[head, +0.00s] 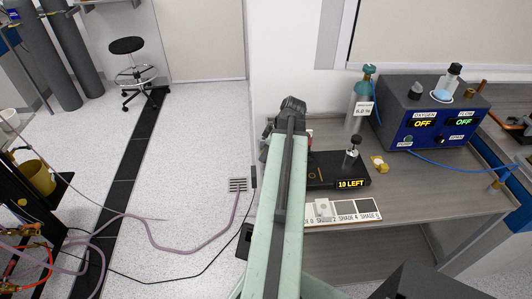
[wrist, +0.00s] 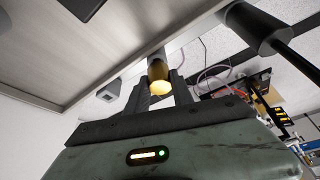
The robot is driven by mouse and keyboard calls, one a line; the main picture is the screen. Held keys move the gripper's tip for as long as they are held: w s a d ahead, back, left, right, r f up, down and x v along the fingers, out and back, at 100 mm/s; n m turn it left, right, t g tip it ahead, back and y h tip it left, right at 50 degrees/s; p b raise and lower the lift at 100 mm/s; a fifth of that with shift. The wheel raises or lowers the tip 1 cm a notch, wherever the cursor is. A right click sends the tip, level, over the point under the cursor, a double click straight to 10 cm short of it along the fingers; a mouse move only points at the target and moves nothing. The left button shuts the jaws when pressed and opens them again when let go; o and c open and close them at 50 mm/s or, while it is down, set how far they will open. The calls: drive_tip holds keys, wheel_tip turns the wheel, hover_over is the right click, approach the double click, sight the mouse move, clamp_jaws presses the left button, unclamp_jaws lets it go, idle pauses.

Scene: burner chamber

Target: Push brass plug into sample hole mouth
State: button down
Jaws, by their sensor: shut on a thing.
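In the wrist view my gripper (wrist: 160,86) is shut on a small rounded brass piece, which looks like the brass plug (wrist: 158,73). It sits between the two dark fingers, its near end shining brightly. In the head view my arm reaches forward over the left end of the bench, and its dark wrist (head: 291,108) hides the fingers and the plug. I cannot pick out the sample hole mouth in either view.
The bench (head: 430,190) carries a black "10 LEFT" device (head: 325,170), a small brass fitting (head: 379,163), a shade strip (head: 365,210) and a blue box with OFF displays (head: 425,115). A gas cylinder (head: 361,100) stands behind. The floor to the left has hoses and a stool (head: 130,70).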

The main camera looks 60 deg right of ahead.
wheel_tip(320, 180, up, 9)
drive_tip(key=p, duration=0.8)
drive_tip(key=shift+f, duration=0.15)
drive_tip(key=c, duration=1.8)
unclamp_jaws()
clamp_jaws()
